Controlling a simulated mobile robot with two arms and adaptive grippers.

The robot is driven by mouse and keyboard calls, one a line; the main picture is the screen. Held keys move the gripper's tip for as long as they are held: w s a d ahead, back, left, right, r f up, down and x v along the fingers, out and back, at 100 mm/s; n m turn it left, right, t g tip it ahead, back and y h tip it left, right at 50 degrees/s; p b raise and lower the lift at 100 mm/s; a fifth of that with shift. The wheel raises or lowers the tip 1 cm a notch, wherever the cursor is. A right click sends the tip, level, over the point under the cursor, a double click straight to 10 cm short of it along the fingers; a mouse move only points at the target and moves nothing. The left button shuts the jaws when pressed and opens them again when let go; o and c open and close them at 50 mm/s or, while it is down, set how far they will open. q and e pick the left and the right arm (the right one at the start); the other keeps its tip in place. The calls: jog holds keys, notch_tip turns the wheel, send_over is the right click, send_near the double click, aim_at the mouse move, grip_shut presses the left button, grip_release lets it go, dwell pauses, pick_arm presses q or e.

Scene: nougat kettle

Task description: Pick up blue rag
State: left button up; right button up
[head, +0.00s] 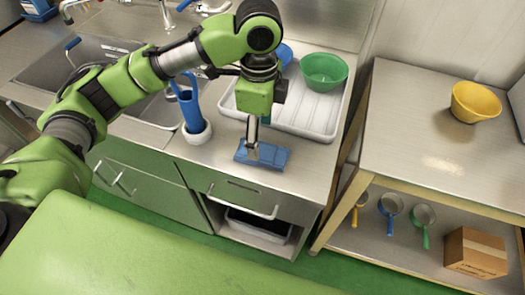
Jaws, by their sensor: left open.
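The blue rag (275,158) lies flat and folded on the steel counter (318,172), near its front edge and in front of the white drying tray. My left gripper (253,153) points straight down over the left part of the rag. Its fingertips are at or just above the cloth; I cannot tell whether they touch it. The fingers overlap in this view, and they hide a small part of the rag. My right gripper does not show.
A white tray (330,133) with a green bowl (324,70) stands behind the rag. A blue item in a white holder (197,134) stands to the left, beside the sinks. On the right, a steel table (400,120) bears a yellow bowl (475,102). A gap separates table and counter.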

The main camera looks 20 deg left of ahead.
aim_at(262, 151)
pick_arm(q)
notch_tip(262, 151, down, 2)
jog(key=shift+s+d+f, duration=0.1)
jog(key=shift+d, duration=0.05)
notch_tip(262, 151, down, 3)
jog(key=shift+d+f+p, duration=0.1)
jog(key=shift+f+p, duration=0.1)
jog(key=shift+p, duration=0.25)
jog(key=shift+f, duration=0.15)
jog(key=c, duration=1)
jog(key=shift+c, duration=0.8)
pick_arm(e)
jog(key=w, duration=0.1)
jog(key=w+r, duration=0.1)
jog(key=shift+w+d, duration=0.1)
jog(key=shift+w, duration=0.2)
